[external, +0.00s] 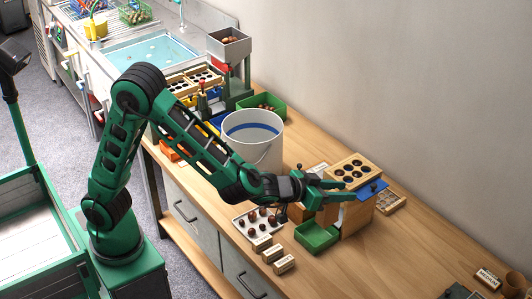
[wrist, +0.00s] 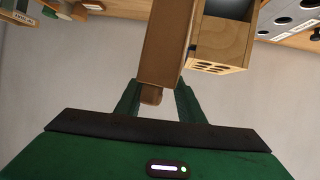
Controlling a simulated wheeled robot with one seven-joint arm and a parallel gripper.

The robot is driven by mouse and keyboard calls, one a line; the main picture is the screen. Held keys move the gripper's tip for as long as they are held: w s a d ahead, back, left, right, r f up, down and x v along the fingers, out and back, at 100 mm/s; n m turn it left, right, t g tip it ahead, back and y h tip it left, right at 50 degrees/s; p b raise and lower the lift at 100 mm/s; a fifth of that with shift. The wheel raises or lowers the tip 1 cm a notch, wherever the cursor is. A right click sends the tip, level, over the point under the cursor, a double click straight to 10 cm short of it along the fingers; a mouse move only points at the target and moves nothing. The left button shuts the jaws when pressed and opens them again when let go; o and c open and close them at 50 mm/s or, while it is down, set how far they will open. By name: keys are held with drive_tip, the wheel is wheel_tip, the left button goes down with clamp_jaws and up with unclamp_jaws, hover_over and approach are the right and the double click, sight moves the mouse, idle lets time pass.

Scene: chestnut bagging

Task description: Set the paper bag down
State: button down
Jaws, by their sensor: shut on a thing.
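My gripper (external: 348,190) is stretched out over the right part of the bench, in front of a wooden stand with round holes. In the wrist view my gripper (wrist: 157,96) has its green fingers on either side of a narrow brown piece, which looks like the paper bag (wrist: 165,45). The gripper is shut on it. The bag reaches up the picture beside a wooden box. In the external view the bag is hard to make out behind the fingers and arm, and I cannot tell whether its bottom touches the bench.
The wooden stand (external: 352,170) is close behind my gripper. A green tray (external: 317,246), small labelled blocks (external: 272,253) and a white tray of chestnuts (external: 240,223) lie in front. A white bucket (external: 262,155) stands to the left. The bench's right part (external: 420,250) is mostly clear.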

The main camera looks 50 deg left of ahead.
wheel_tip(320, 180, down, 8)
drive_tip(key=f, duration=0.1)
drive_tip(key=shift+s+d+f, duration=0.15)
drive_tip(key=shift+d+f, duration=1.6)
drive_tip(key=shift+d, duration=0.2)
drive_tip(key=shift+s+d+f, duration=0.2)
drive_tip(key=shift+d+f, duration=1.55)
drive_tip(key=shift+d, duration=0.15)
drive_tip(key=shift+s+d+f, duration=0.15)
drive_tip(key=shift+d+f, duration=1.6)
drive_tip(key=shift+d, duration=0.2)
drive_tip(key=shift+f, duration=0.1)
drive_tip(key=c, duration=1.2)
unclamp_jaws()
